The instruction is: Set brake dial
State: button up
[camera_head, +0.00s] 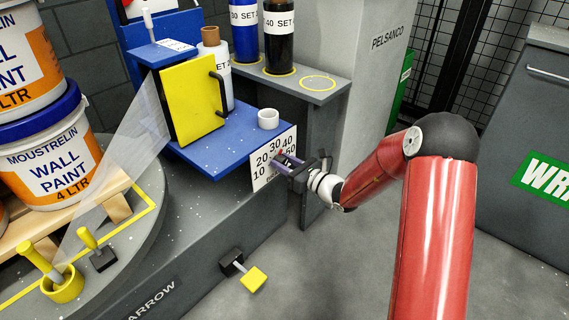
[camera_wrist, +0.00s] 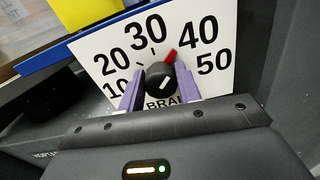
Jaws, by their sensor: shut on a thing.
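In the wrist view the plate (camera_wrist: 95,42) shows numbers from 10 to 50 and part of the word "BRAKE". The black dial knob (camera_wrist: 157,74) has a white line pointing up and right. A red mark (camera_wrist: 170,56) lies just above the knob, between 30 and 40 and nearer 40. My gripper (camera_wrist: 160,84) has its purple fingers on either side of the knob and is shut on it. In the head view my gripper (camera_head: 284,160) hides part of the plate.
A white cup (camera_head: 268,118) and a yellow panel with a black handle (camera_head: 190,100) are on the blue shelf (camera_head: 225,142). Paint pails (camera_head: 50,160) stand at left. A yellow-ended pedal (camera_head: 253,279) is near the floor. Floor at lower right is clear.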

jog(key=shift+r, duration=0.1)
jog(key=o, duration=1)
jog(key=shift+c, duration=0.2)
jog(key=v, duration=0.8)
jog(key=shift+p, duration=0.3)
